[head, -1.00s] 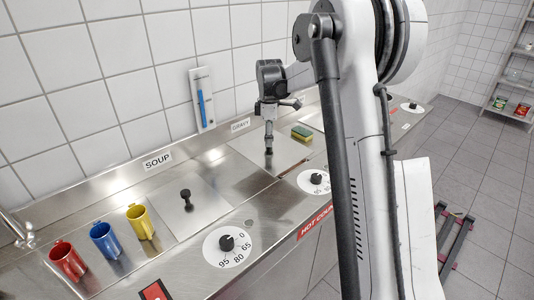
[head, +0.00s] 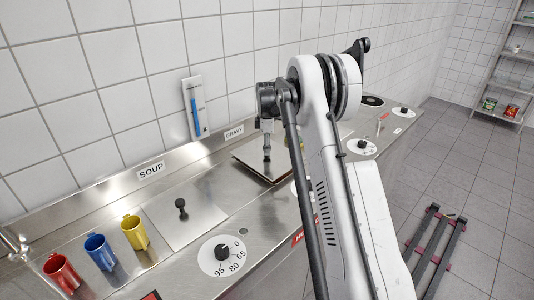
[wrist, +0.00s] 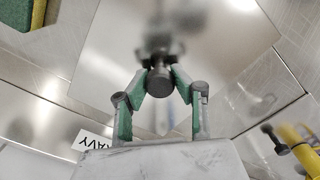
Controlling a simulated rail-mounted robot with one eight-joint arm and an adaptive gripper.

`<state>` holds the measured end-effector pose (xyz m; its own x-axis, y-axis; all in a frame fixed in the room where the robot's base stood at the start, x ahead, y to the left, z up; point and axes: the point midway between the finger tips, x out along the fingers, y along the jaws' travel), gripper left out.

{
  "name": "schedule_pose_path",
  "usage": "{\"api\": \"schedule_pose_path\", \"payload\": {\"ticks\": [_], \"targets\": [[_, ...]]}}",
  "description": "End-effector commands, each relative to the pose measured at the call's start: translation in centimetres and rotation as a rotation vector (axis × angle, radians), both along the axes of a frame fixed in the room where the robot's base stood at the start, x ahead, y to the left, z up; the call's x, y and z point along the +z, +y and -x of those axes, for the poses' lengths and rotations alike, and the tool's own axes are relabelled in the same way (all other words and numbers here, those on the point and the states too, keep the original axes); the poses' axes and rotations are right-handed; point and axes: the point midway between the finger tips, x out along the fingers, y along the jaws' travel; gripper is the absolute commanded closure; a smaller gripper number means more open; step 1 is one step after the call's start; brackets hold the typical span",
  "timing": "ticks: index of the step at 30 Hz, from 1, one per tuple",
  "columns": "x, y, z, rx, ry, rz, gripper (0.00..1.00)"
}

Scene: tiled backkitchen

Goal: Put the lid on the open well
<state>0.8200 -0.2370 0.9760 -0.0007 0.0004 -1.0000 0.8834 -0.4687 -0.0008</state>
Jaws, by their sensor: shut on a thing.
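My gripper (head: 267,150) stands over the gravy place. In the wrist view its fingers (wrist: 160,88) are shut around the dark knob (wrist: 160,82) of a square steel lid. A second steel lid (head: 200,212) with a black knob (head: 181,205) lies flat at SOUP. No open well shows clearly; my arm hides part of the counter.
Red (head: 62,272), blue (head: 100,251) and yellow (head: 134,232) mugs stand left of the soup lid. A sponge (wrist: 35,12) lies beside the held lid. Dials (head: 222,255) line the front edge. A dark round thing (head: 372,100) shows at the far end. A tiled wall stands behind.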

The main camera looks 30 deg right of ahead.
Motion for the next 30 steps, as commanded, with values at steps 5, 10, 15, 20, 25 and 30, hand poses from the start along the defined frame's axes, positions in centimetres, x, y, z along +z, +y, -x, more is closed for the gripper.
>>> {"api": "schedule_pose_path", "payload": {"ticks": [5, 10, 15, 20, 25, 30], "targets": [[-2.3, 0.0, 0.0, 0.0, 0.0, 0.0, 1.0], [-2.7, 0.0, 0.0, 0.0, 0.0, 0.0, 1.0], [-2.8, 0.0, 0.0, 0.0, 0.0, 0.0, 1.0], [-3.0, 0.0, 0.0, 0.0, 0.0, 0.0, 0.69], [-3.0, 0.0, 0.0, 0.0, 0.0, 0.0, 0.58], [-3.0, 0.0, 0.0, 0.0, 0.0, 0.0, 0.58]]}}
